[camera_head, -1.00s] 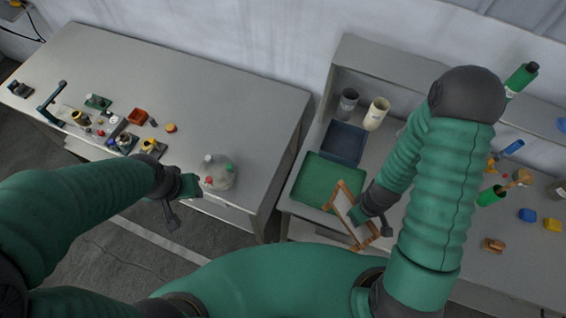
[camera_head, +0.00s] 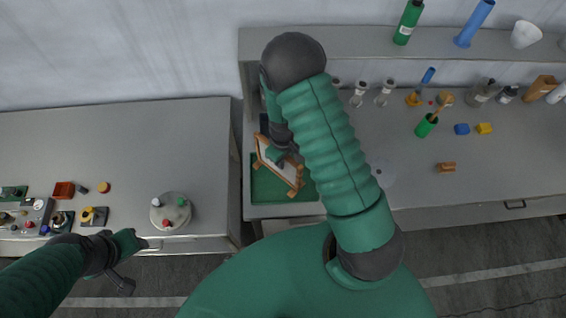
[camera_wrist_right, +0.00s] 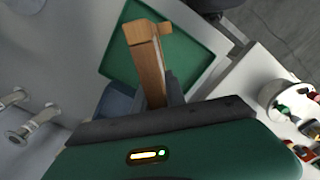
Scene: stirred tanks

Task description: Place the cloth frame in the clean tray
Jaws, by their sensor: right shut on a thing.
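The cloth frame (camera_head: 278,166) has wooden bars around a white panel. My right gripper (camera_head: 277,153) is shut on it and holds it tilted over the green tray (camera_head: 262,190); the gap beneath cannot be judged. In the right wrist view the frame's wooden bar (camera_wrist_right: 148,62) sticks out from the jaws, with the green tray (camera_wrist_right: 193,42) behind it. A dark blue tray, partly hidden by my right arm, lies behind the green one; it also shows in the right wrist view (camera_wrist_right: 116,104). No label marks which tray is clean. My left gripper (camera_head: 130,262) is by the left table's front edge, its jaws unclear.
A round vessel with coloured caps (camera_head: 170,211) stands on the left table, near my left gripper. Glass flasks (camera_head: 384,93), a green cup (camera_head: 426,126) and small blocks (camera_head: 462,129) occupy the right bench. A raised shelf (camera_head: 350,43) runs along its back.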

